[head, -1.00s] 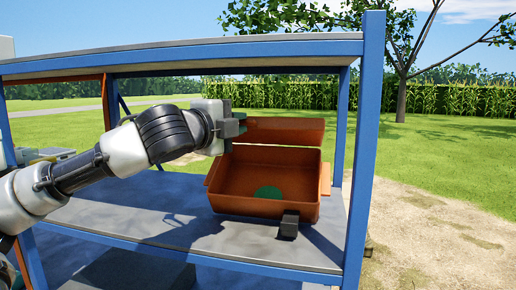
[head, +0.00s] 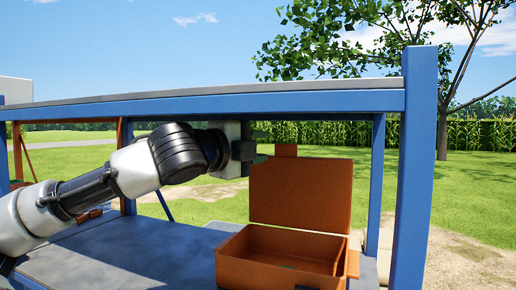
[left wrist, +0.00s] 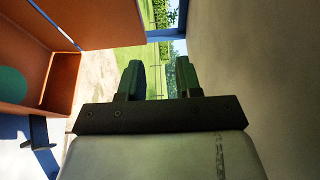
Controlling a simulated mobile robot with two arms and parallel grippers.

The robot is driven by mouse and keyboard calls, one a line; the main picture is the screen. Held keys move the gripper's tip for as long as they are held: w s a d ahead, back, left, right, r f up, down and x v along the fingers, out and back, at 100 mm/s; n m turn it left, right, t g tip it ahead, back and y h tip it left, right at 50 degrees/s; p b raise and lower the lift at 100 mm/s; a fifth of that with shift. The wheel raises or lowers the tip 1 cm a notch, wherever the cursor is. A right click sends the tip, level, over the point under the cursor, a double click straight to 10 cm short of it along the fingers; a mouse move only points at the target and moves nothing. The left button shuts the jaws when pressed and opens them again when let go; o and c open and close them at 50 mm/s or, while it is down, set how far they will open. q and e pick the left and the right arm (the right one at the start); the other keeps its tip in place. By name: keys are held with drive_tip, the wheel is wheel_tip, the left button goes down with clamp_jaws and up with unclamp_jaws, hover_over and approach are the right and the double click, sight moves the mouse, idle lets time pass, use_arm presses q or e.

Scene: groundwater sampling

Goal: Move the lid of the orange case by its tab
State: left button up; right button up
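The orange case (head: 275,262) stands on the shelf with its lid (head: 300,195) raised roughly upright at its back. The lid's small tab (head: 286,150) sticks up from its top edge. My left gripper (head: 258,148) is just left of the tab, at the lid's upper left corner. In the left wrist view its two fingers (left wrist: 158,82) are apart, with only background between them. The lid (left wrist: 90,22) fills the upper left there, and the case (left wrist: 58,85) is at left. Contact with the lid cannot be told. My right gripper is not in view.
The blue rack's upper shelf (head: 205,103) runs close above my left arm. A blue post (head: 414,170) stands right of the case. A black latch (left wrist: 38,132) is on the case front.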

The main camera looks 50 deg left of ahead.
use_arm(q)
drive_tip(key=s+d+b, duration=0.1)
drive_tip(key=s+b, duration=0.3)
drive_tip(key=s, duration=0.6)
drive_tip(key=shift+s+d+f, duration=0.15)
drive_tip(key=shift+s+d, duration=0.15)
drive_tip(key=shift+d, duration=0.05)
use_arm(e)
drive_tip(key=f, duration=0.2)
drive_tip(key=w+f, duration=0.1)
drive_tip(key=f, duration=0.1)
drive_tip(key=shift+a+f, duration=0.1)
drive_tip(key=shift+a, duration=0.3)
use_arm(q)
drive_tip(key=shift+s, duration=0.1)
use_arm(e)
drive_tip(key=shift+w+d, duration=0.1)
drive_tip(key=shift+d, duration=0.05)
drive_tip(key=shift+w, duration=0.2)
